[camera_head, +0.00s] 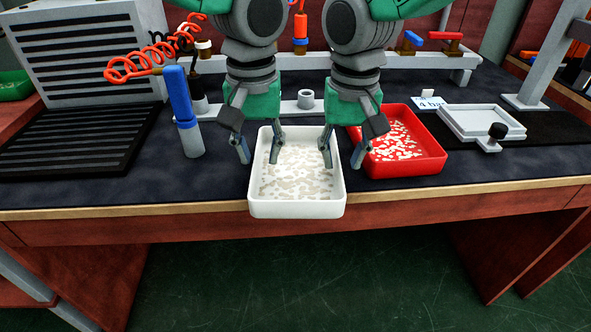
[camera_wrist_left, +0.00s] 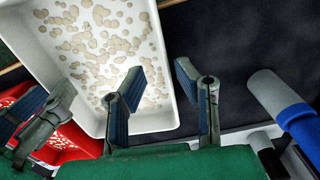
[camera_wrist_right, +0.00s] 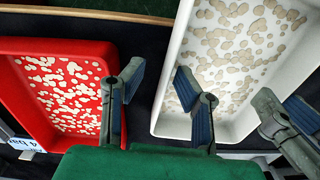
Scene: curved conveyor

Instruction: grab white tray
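The white tray (camera_head: 297,209) sits at the front edge of the dark worktop, its front end close to or slightly over the edge, with flat pale pieces inside. My left gripper (camera_head: 259,154) is open around the tray's left wall, one finger inside and one outside. My right gripper (camera_head: 346,155) is open around the right wall in the same way. In the left wrist view, the tray wall (camera_wrist_left: 163,122) lies between parted fingers (camera_wrist_left: 160,84). The right wrist view likewise shows the opposite wall (camera_wrist_right: 165,124) between parted fingers (camera_wrist_right: 159,82).
A red tray (camera_head: 437,165) with similar pieces stands close on the right, near my right gripper's outer finger. A blue-and-grey cylinder (camera_head: 182,110) stands to the left. A small light-grey tray (camera_head: 481,122) lies further right. Green floor (camera_head: 300,275) is clear in front.

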